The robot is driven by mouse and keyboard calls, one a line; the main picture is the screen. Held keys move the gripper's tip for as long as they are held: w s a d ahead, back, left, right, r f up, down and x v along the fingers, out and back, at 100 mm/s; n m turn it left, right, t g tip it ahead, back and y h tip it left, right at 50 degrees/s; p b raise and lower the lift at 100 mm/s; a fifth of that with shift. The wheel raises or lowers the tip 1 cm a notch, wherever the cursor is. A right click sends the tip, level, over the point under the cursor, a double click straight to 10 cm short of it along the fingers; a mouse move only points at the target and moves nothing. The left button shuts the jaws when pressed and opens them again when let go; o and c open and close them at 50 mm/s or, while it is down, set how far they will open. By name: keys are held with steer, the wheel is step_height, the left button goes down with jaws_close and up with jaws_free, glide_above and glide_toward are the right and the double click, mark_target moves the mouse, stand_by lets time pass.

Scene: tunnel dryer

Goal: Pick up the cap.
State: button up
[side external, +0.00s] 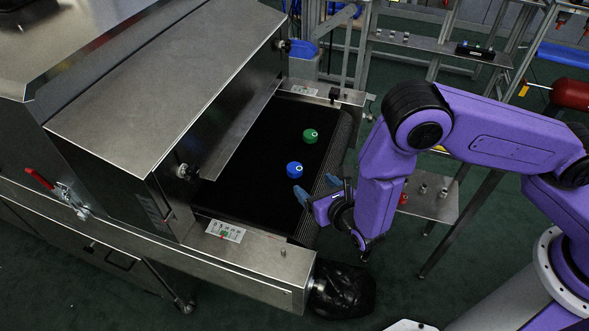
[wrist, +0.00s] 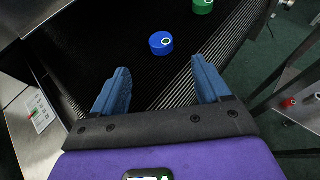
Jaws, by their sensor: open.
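A blue cap (side external: 294,169) lies on the black conveyor belt (side external: 262,165) of the dryer. A green cap (side external: 310,136) lies on the same belt, farther back. Both are short round discs with a light ring on top. In the wrist view the blue cap (wrist: 161,43) is beyond my fingertips, roughly between their lines, and the green cap (wrist: 203,6) is cut by the top edge. My gripper (side external: 318,190) is open and empty, with blue fingers, at the belt's near end. Its fingers (wrist: 160,82) are spread wide and touch neither cap.
The dryer's metal hood (side external: 165,90) overhangs the belt's left side. Metal side rails (side external: 255,262) border the belt, with a label and a small knob on the near one. A shelf (side external: 430,195) with small parts stands to the right. The belt around the caps is clear.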

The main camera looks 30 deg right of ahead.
mark_target(296, 169)
steer(key=x, duration=1.1)
steer(key=shift+f, duration=0.15)
steer(key=c, duration=1.2)
